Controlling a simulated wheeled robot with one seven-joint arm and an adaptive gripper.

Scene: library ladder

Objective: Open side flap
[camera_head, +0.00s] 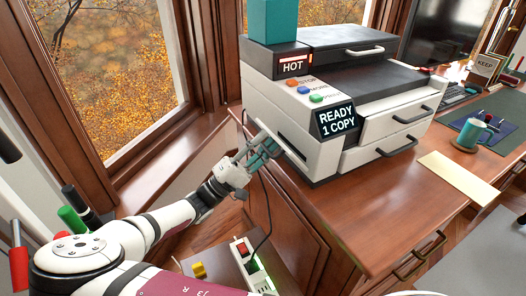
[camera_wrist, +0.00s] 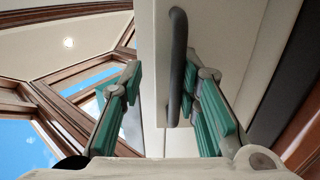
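The white copier (camera_head: 345,108) stands on the wooden desk, with a "HOT" sign and a "READY 1 COPY" display. My gripper (camera_head: 262,148) is at the copier's left side, where its fingers hide part of that side. In the wrist view, my gripper (camera_wrist: 160,75) is open, with its green-padded fingers spread. A dark bar handle (camera_wrist: 178,60) on a pale panel, likely the side flap (camera_wrist: 153,45), shows between the fingers. The handle is nearer the right finger. I cannot tell whether that finger touches it. Whether the flap stands ajar is not clear.
A power strip (camera_head: 252,268) with a cable lies below the gripper. Windows (camera_head: 110,70) are at the left. A teal cup (camera_head: 468,134) and a pale sheet (camera_head: 458,176) are on the desk (camera_head: 380,215) right of the copier.

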